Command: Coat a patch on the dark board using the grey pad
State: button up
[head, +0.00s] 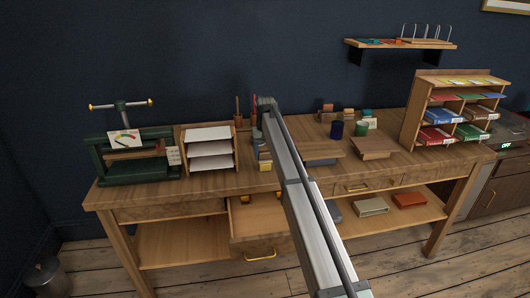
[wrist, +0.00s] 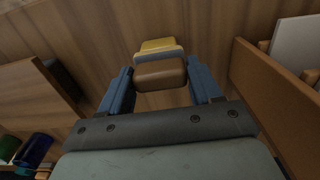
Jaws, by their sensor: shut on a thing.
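My gripper (wrist: 160,72) shows in the wrist view with a blue finger on each side of a brown block (wrist: 161,75). It is shut on this block. A thin blue-grey layer (wrist: 159,56) and a yellow part (wrist: 157,45) show just beyond the block; I cannot tell whether they are joined to it or which is the grey pad. In the head view my arm hides most of the gripper area. A dark grey flat piece (head: 321,161) lies on the bench right of the arm and may be the dark board; the arm partly covers it.
A paper rack (head: 209,150) and a green press (head: 135,158) stand left on the bench. A blue cup (head: 336,130), a green cup (head: 361,129) and a sorter (head: 460,112) stand right. A drawer (head: 260,244) is open below. The front left bench edge is clear.

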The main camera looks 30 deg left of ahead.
aim_at(266, 151)
dwell(0.5)
jog(key=shift+r, duration=3.5)
jog(key=shift+d, duration=0.1)
jog(key=w+d+f+m, duration=0.1)
jog(key=d+f, duration=0.3)
jog(key=d, duration=0.9)
jog(key=d+f+m, duration=0.2)
jog(key=d+f, duration=0.2)
jog(key=d, duration=0.9)
jog(key=w+d+f+m, duration=0.1)
jog(key=d+f, duration=0.4)
jog(key=d, duration=0.8)
jog(key=s+d+f+m, duration=0.1)
jog(key=s+d+f, duration=0.2)
jog(key=s+d, duration=0.3)
jog(key=s+d+f+m, duration=0.2)
jog(key=s+d, duration=0.4)
jog(key=d, duration=1)
jog(key=s+d+f+m, duration=0.2)
jog(key=s+d, duration=0.5)
jog(key=d, duration=0.4)
jog(key=shift+d+f, duration=0.15)
jog(key=shift+f, duration=0.75)
